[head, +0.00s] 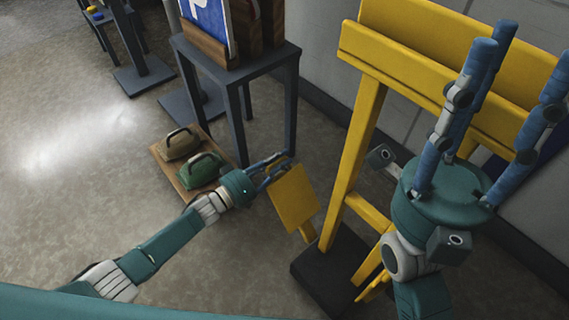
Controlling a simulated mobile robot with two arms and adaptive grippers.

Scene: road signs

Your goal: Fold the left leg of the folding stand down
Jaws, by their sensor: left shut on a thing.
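The yellow folding stand (355,150) is at the right, with broad boards on top and an upright post below. A flat yellow piece (293,203), which looks like its left leg, sticks out tilted to the left of the post. How it joins the stand is unclear. My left gripper (272,167) is shut on the upper left edge of this piece. My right gripper (515,65) is close to the camera with its blue fingers spread, open and empty. It hides part of the stand's boards and right side.
A dark table (235,68) bearing a blue-and-white sign (207,18) stands behind my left gripper. A green weight (199,171) and a tan weight (180,143) sit on a low wooden board. A dark base (330,270) is under the stand.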

